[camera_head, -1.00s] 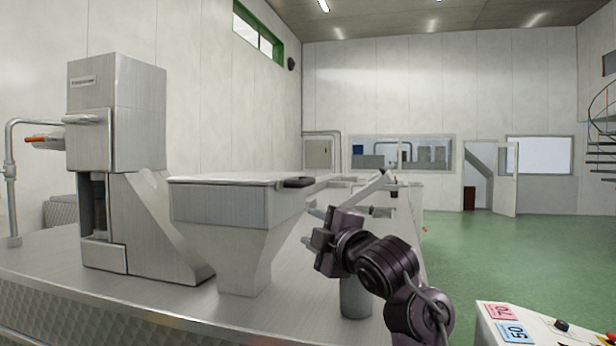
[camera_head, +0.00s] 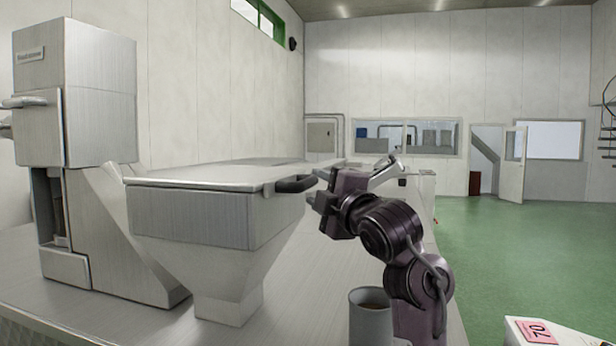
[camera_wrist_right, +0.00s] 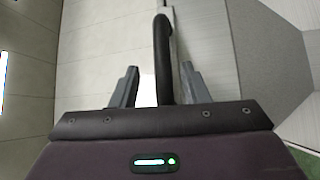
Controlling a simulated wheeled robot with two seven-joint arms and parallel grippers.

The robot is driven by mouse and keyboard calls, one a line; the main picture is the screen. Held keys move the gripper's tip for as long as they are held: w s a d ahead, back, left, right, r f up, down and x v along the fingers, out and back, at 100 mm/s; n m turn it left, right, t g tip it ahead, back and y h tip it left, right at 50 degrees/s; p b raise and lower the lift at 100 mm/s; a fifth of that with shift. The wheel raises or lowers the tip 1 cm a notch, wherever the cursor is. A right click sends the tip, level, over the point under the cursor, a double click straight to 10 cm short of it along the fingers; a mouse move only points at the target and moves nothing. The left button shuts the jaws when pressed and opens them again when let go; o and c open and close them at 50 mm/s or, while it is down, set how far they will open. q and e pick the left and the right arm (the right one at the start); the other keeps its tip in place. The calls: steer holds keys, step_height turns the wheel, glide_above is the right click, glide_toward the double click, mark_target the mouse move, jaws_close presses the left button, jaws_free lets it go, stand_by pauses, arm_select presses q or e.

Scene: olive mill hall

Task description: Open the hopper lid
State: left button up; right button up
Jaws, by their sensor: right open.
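The grey metal hopper (camera_head: 190,215) stands left of centre, tapering down to the steel deck. Its flat lid (camera_head: 200,174) lies shut on top. A black handle (camera_head: 296,184) sticks out from the lid's right edge. My right gripper (camera_head: 317,188) is open, at lid height beside the handle's right end. In the right wrist view, the dark handle (camera_wrist_right: 163,60) runs between the two grey fingers of the gripper (camera_wrist_right: 159,86), with gaps on both sides. Its near end is hidden behind the gripper's body. My left gripper is not in view.
A tall steel machine (camera_head: 95,100) stands directly left of the hopper. A grey open cylinder (camera_head: 370,325) stands on the deck below my right arm. A control box (camera_head: 560,336) shows at lower right. The green floor (camera_head: 510,240) on the right is clear.

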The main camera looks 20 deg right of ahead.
mark_target(311, 184)
steer(key=shift+w+a+r+p, duration=0.3)
steer(key=shift+w+r+p, duration=0.15)
steer(key=shift+w, duration=0.15)
steer(key=w+p, duration=0.1)
steer(key=w, duration=0.2)
steer(key=shift+f, duration=0.15)
steer(key=shift+w+f, duration=0.2)
steer(key=shift+w, duration=0.55)
steer(key=shift+s, duration=0.15)
steer(key=shift+s+a+r, duration=0.1)
steer(key=shift+c, duration=1.4)
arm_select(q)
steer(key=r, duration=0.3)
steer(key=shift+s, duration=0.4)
arm_select(e)
jaws_close()
